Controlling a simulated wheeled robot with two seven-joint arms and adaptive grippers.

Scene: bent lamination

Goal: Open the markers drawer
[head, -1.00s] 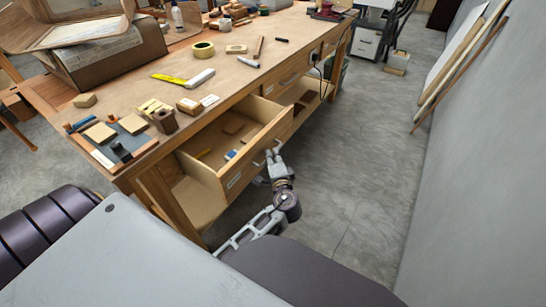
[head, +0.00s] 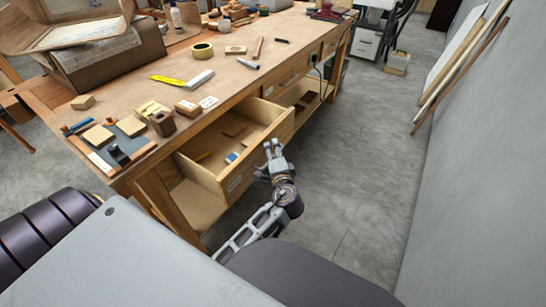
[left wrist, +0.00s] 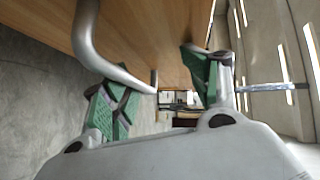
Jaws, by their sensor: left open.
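A wooden drawer (head: 238,176) at the near end of the workbench stands pulled out. Its front label is too small to read, so I cannot tell whether it is the markers drawer. A yellow item, a blue-and-white item and a brown block lie inside. My left gripper (head: 272,148) is open just outside the drawer front, near its right half. In the left wrist view, a curved metal handle (left wrist: 88,45) on a wooden face runs close to the open green-padded fingers (left wrist: 158,88). I cannot tell whether they touch it. My right gripper is not in view.
The workbench top (head: 225,75) carries a tape roll (head: 203,50), wood blocks, a yellow tool and other small tools. Further drawer fronts along the bench look shut. The grey floor (head: 360,150) right of the bench is clear up to the wall, where boards lean (head: 455,65).

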